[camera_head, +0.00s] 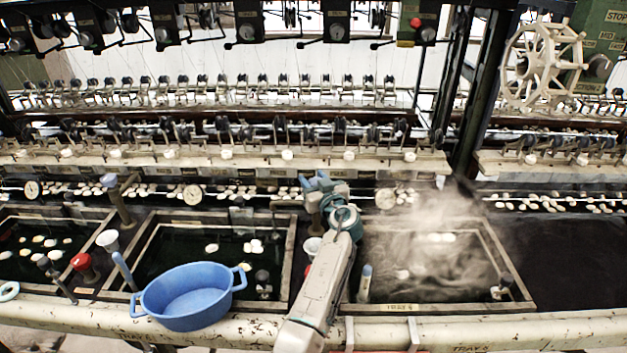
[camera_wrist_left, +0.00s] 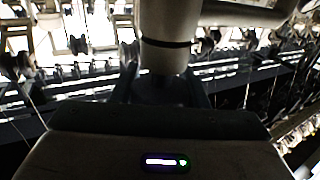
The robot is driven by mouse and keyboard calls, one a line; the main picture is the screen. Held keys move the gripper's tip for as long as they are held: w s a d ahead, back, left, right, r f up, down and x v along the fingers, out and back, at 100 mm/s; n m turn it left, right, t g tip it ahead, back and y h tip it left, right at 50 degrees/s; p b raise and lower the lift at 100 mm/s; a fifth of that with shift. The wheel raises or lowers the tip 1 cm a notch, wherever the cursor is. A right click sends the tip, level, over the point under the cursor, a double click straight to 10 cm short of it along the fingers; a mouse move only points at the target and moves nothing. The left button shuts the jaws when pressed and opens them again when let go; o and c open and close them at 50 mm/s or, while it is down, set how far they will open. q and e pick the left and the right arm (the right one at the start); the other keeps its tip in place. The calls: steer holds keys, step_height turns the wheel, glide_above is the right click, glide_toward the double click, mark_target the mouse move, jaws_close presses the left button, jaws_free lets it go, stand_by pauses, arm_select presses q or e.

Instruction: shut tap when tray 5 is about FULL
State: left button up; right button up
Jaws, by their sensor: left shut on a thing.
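The basin marked with a tray label (camera_head: 405,308), whose number I cannot read surely, lies right of centre. Its frame (camera_head: 508,268) surrounds dark water with a few white cocoons (camera_head: 440,238). Steam hides much of the surface, so I cannot tell the water level exactly. My left gripper (camera_head: 320,184) is at the back left corner of this basin, shut on the tap (camera_head: 313,212). The tap also shows as a grey cylinder (camera_wrist_left: 165,45) between the fingers in the left wrist view. Whether water runs is not visible. My right gripper is not in view.
A blue tub (camera_head: 188,298) stands on the front edge left of my arm. Other basins (camera_head: 215,285) lie to the left. A brush with a blue handle (camera_head: 365,284) stands at the steaming basin's left edge. Reeling machinery (camera_head: 240,125) fills the back.

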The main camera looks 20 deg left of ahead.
arm_select(q)
steer(key=shift+m+t+h, duration=0.7)
steer(key=shift+h, duration=0.2)
steer(key=shift+w+d+r+m+t+h, duration=0.1)
steer(key=shift+m+t+h, duration=0.25)
steer(key=shift+h, duration=0.2)
steer(key=shift+r+m+t+h, duration=0.1)
steer(key=shift+m+t+h, duration=0.15)
steer(key=shift+m+h, duration=0.25)
steer(key=m+h+p, duration=0.1)
steer(key=h+p, duration=0.1)
steer(key=p, duration=0.1)
steer(key=m+t+h+p, duration=0.1)
steer(key=h+p, duration=0.1)
steer(key=p, duration=0.1)
steer(key=m+h+p, duration=0.2)
steer(key=p, duration=0.1)
steer(key=shift+w+d+r+t, duration=0.1)
steer(key=shift+w+d+t, duration=0.05)
steer(key=shift+d+t, duration=0.25)
steer(key=shift+d+f+m+h+p, duration=0.15)
steer(key=shift+m+h+p, duration=0.4)
steer(key=shift+h+p, duration=0.7)
steer(key=shift+y+p, duration=0.3)
steer(key=shift+p, duration=0.05)
steer(key=shift+f, duration=0.1)
steer(key=o, duration=1)
steer(key=shift+c, duration=0.2)
